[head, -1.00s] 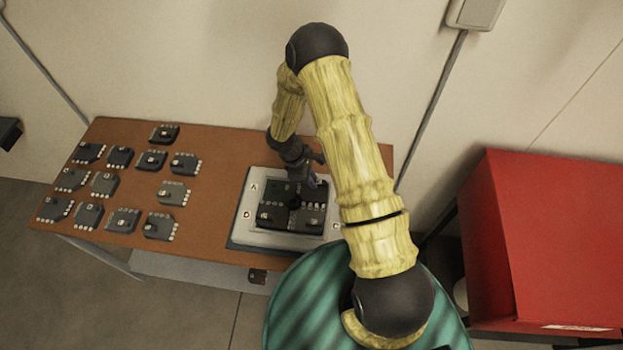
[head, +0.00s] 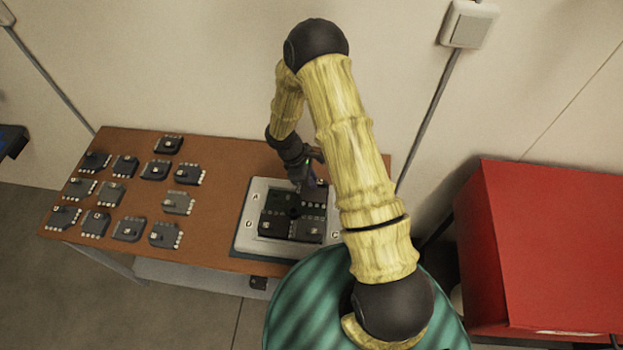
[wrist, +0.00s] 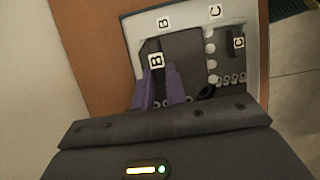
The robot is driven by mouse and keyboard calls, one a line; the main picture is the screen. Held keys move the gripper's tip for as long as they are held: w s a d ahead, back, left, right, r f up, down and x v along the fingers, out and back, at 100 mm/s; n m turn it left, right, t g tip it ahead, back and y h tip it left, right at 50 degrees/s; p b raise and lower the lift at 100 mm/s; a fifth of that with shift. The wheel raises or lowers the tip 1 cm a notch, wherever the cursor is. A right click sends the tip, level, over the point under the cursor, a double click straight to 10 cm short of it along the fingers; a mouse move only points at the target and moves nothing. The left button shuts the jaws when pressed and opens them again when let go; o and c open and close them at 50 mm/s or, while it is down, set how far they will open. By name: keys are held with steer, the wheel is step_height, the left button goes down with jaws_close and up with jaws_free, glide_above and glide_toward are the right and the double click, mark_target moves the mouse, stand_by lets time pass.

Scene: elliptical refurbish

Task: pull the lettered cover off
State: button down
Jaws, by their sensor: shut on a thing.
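A pale frame (head: 245,230) with letters on its rim stands on the right of the brown table and holds dark lettered covers. In the wrist view the frame's rim (wrist: 183,22) shows the letters B and C. A dark cover marked B (wrist: 180,50) lies right in front of my gripper (wrist: 160,88), whose purple fingers are shut on it. Another dark piece marked C (wrist: 238,43) lies to its right. In the head view my gripper (head: 309,180) is over the far right part of the frame, partly hidden by my arm. I cannot tell whether the B cover is clear of the frame.
Several dark modules (head: 112,193) lie in loose rows on the left of the brown table (head: 215,195). A red box (head: 550,250) stands at the right. The wall (head: 200,70) is close behind the table. Bare table lies between the modules and the frame.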

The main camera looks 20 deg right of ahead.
step_height(320, 180, up, 10)
steer(key=p, duration=0.6)
steer(key=shift+f, duration=0.15)
stand_by(0.5)
